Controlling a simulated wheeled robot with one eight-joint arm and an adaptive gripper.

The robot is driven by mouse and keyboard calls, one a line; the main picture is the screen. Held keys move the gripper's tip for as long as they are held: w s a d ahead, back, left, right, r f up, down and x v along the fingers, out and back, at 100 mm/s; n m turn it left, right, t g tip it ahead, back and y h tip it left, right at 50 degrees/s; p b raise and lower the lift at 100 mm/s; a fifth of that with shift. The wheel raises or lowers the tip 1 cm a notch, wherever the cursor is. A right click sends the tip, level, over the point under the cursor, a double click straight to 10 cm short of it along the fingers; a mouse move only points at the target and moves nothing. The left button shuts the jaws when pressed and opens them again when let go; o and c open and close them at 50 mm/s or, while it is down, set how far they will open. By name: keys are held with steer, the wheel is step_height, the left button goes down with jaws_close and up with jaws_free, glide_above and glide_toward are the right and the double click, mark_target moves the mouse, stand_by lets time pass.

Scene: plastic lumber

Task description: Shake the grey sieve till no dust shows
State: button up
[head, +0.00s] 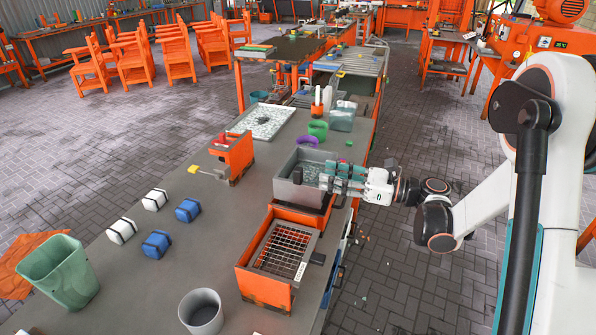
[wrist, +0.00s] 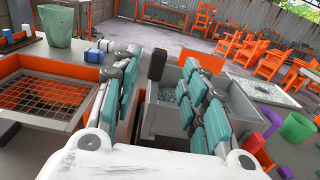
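A grey box-shaped sieve (head: 291,191) sits on an orange stand (head: 305,218) at the table's right edge. Grey-green bits (head: 312,171) lie inside it. A dark upright grip (head: 297,175) stands at its near left part. My gripper (head: 325,177) reaches over the sieve from the right, with its teal-padded fingers apart. In the wrist view, the sieve (wrist: 165,118) and its dark grip (wrist: 157,65) show between the spread fingers, with no visible contact. Whether fine dust lies among the bits cannot be told.
An orange box with a wire mesh (head: 283,248) stands in front of the sieve. A grey cup (head: 201,313), a green bin (head: 62,272) and white and blue blocks (head: 187,209) are to the left.

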mark_target(298, 168)
steer(key=b+x, duration=0.2)
steer(key=x, duration=0.7)
steer(key=shift+w+a, duration=0.15)
steer(key=shift+a, duration=0.15)
